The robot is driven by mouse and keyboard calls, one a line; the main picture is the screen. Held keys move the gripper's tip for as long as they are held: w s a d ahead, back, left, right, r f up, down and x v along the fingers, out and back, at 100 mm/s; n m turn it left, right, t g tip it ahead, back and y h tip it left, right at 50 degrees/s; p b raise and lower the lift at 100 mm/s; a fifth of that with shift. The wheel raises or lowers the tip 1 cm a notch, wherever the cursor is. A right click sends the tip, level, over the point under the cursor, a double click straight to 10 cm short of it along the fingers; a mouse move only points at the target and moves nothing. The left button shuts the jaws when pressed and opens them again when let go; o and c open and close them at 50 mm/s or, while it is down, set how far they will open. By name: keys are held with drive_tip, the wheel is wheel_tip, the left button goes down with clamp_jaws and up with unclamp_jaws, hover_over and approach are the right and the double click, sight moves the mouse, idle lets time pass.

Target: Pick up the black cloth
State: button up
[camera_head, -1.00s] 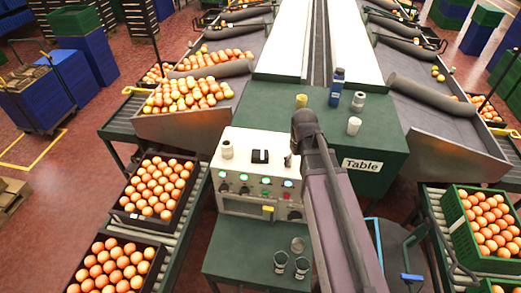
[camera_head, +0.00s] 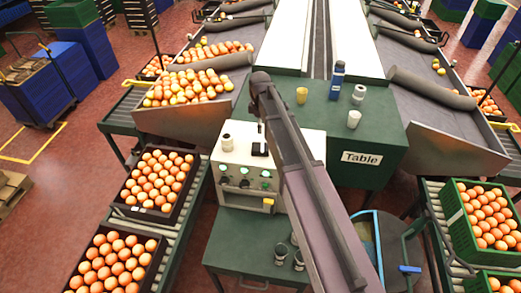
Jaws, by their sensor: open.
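A small black patch, which looks like the black cloth (camera_head: 258,150), lies on top of the white control box (camera_head: 226,160), near the box's back middle. My arm reaches up from the bottom right, and its wrist end stands above and behind the box. My gripper (camera_head: 262,135) points down just over the black cloth, open, and shows only as a thin, small shape. Whether its fingers touch the cloth is too small to tell. Part of the cloth may be hidden by the gripper.
A white roll (camera_head: 227,142) stands on the box left of the cloth. The green table (camera_head: 320,120) behind holds a yellow cup (camera_head: 301,95), a blue bottle (camera_head: 337,82) and two pale containers. Glasses (camera_head: 281,253) stand on the lower green shelf.

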sight(260, 147)
drive_tip(key=shift+w+a+f, duration=0.1)
drive_tip(key=shift+a, duration=0.05)
idle(0.3)
wheel_tip(260, 147, down, 8)
drive_tip(key=b, duration=0.8)
drive_tip(key=shift+f+b, duration=0.2)
drive_tip(key=shift+b, duration=0.15)
drive_tip(key=shift+f, duration=0.1)
drive_tip(key=shift+f+b, duration=2.5)
drive_tip(key=shift+b, duration=0.1)
drive_tip(key=c, duration=0.9)
